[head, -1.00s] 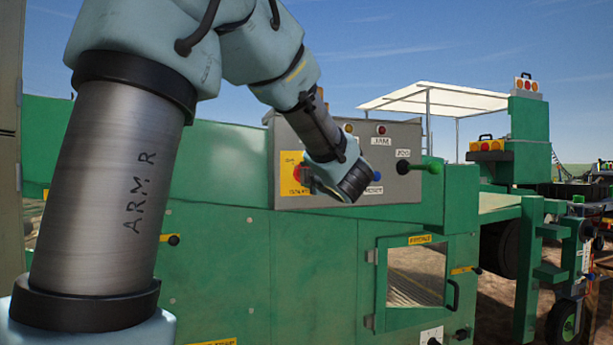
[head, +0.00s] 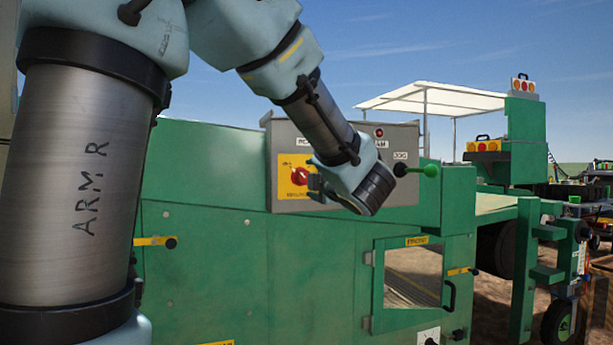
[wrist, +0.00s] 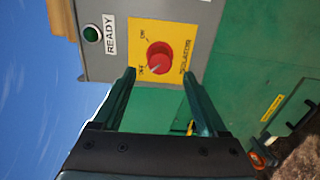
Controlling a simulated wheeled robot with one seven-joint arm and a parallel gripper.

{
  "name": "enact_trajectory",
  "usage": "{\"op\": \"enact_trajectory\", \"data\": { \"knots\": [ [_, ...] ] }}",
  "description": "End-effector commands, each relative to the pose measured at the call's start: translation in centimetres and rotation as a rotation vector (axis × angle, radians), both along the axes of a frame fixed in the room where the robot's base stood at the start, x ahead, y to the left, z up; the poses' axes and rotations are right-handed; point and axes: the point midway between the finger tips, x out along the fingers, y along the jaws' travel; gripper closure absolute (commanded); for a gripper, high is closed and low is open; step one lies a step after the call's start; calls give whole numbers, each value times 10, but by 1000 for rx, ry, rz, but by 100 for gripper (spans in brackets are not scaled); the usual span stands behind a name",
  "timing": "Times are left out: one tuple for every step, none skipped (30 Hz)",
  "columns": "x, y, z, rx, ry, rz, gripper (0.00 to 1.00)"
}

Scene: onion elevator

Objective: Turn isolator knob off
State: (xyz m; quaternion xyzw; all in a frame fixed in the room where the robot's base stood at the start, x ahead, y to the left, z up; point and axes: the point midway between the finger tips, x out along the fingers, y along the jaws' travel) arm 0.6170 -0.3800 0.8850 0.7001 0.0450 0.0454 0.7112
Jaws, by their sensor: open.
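The red isolator knob (head: 299,176) sits on a yellow plate (head: 286,190) at the left end of the grey control box. In the wrist view the knob (wrist: 159,56) is near top centre, with ON and OFF marked on its plate (wrist: 181,27). A pale mark on the knob lies on the side toward the OFF label. My gripper (head: 314,187) is just right of the knob in the head view. In the wrist view my gripper (wrist: 160,77) is open and empty, its two dark green fingers pointing toward the plate, apart from the knob.
The grey box (head: 410,190) carries a red lamp (head: 379,132) and a black and green JOG control (head: 431,170) on the right. A green READY lamp (wrist: 91,33) is beside the plate. Below is a green machine body with a windowed door (head: 412,272).

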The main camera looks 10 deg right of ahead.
Motion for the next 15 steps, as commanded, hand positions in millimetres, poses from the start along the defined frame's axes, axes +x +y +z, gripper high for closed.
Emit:
{"op": "enact_trajectory", "data": {
  "knots": [
    [-10, -2, 2, 1, 0, -3, 24],
    [-15, -2, 1, 1, 0, -2, 24],
    [-21, -3, 1, 0, 0, -2, 24],
    [-25, -4, 2, 0, -1, -2, 24],
    [-28, -4, 1, 0, 0, -2, 24],
    [-32, -5, 0, 0, 1, -2, 24],
    [-34, -5, 0, 0, 1, -1, 24],
    [-36, -5, 0, 0, 0, 0, 24],
    [-38, -5, 0, 0, 0, 0, 24],
    [-39, -5, 0, 0, 0, 1, 24],
    [-40, -5, 0, 0, 0, 1, 24],
    [-40, -5, 0, 0, 0, 1, 24],
    [-40, -5, 0, 0, 0, 1, 24],
    [-40, -5, 0, 0, 0, 1, 24],
    [-40, -5, 0, 0, 0, 1, 24]
  ]
}}
